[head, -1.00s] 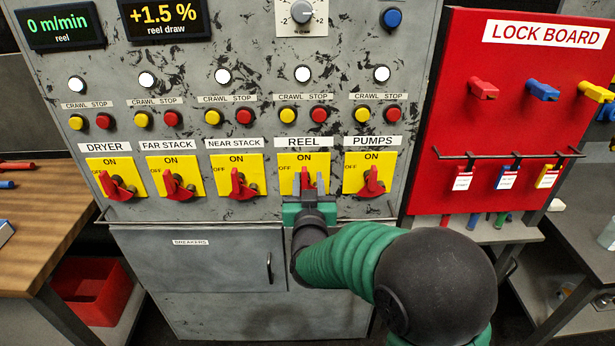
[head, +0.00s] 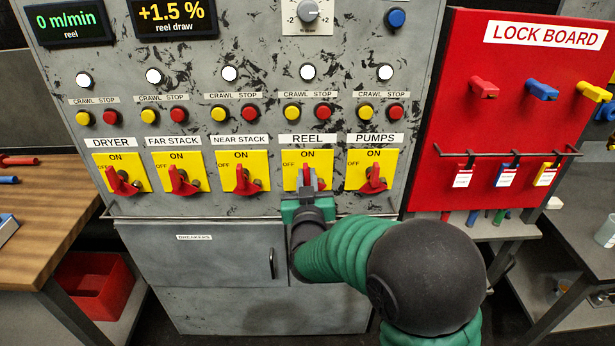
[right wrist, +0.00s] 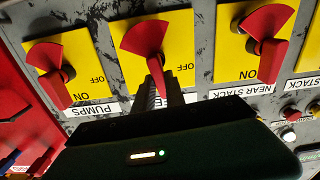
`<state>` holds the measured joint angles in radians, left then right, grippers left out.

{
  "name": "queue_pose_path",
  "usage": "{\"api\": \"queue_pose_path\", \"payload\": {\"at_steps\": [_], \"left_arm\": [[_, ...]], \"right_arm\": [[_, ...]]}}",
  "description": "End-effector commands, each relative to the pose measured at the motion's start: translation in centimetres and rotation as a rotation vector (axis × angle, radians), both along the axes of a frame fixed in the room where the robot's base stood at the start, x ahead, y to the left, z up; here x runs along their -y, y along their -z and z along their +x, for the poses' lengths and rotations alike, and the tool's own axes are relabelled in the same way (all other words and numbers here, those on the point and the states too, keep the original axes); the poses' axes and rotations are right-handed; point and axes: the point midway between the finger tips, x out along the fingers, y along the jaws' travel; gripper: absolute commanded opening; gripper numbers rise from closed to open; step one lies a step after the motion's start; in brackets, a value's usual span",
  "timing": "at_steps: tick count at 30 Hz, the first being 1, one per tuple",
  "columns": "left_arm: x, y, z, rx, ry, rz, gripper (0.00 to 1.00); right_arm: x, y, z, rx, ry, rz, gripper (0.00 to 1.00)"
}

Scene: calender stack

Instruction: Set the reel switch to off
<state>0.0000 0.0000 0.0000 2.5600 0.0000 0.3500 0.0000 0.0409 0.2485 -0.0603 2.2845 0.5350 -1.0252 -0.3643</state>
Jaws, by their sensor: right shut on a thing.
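The reel switch (head: 307,172) is a red handle on a yellow plate under the REEL label, with ON marked at the top and OFF at the left. The handle stands roughly upright, toward ON. My right gripper (head: 308,186), on a green and black arm, is shut on this handle and hides its lower part. In the right wrist view, which shows the panel upside down, the reel switch (right wrist: 144,36) has its handle between the gripper's two grey fingers (right wrist: 163,92). My left gripper is not in view.
The near stack switch (head: 244,181) and the pumps switch (head: 373,180) sit close on either side. Crawl and stop buttons lie above. A metal rail (head: 160,217) runs below the switches. The red lock board (head: 450,130) stands at the right.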

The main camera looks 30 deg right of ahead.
Motion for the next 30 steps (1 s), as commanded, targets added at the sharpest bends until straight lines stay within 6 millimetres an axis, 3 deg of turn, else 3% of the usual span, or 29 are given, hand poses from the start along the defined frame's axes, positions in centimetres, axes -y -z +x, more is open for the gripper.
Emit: {"api": "queue_pose_path", "payload": {"at_steps": [30], "left_arm": [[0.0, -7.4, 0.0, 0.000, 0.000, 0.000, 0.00]], "right_arm": [[-1.6, 1.0, 0.9, -0.483, -0.002, -0.773, 0.00]]}}
